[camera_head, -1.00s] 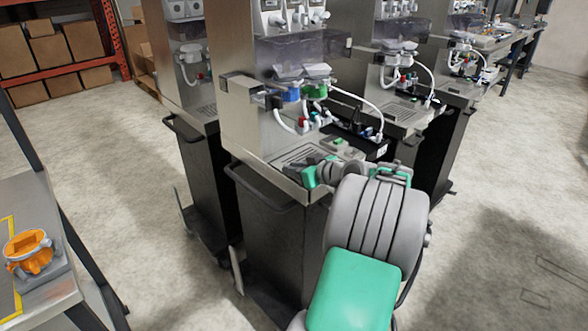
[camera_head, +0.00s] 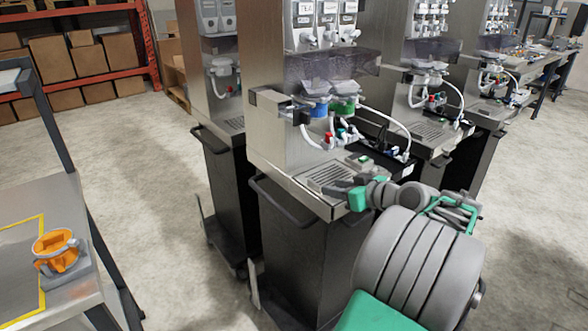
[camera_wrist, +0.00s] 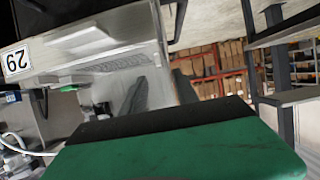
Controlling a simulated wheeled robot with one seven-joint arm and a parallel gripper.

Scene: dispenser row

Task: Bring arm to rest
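My arm reaches in from the lower right of the head view, with a large grey ribbed link in front. Its far end, with grey joints and green parts, is beside the front of the nearest dispenser (camera_head: 290,120). In the wrist view a broad green block with a black edge, seemingly part of my gripper (camera_wrist: 180,150), fills the bottom. No held object shows.
The dispenser's drip tray (camera_head: 328,176) lies close to the arm's end. More dispensers stand behind to the right. A side table (camera_head: 25,205) at left bears an orange part (camera_head: 57,250) on a grey block. Floor (camera_head: 140,150) between is clear. Boxes (camera_head: 50,60) fill a back rack.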

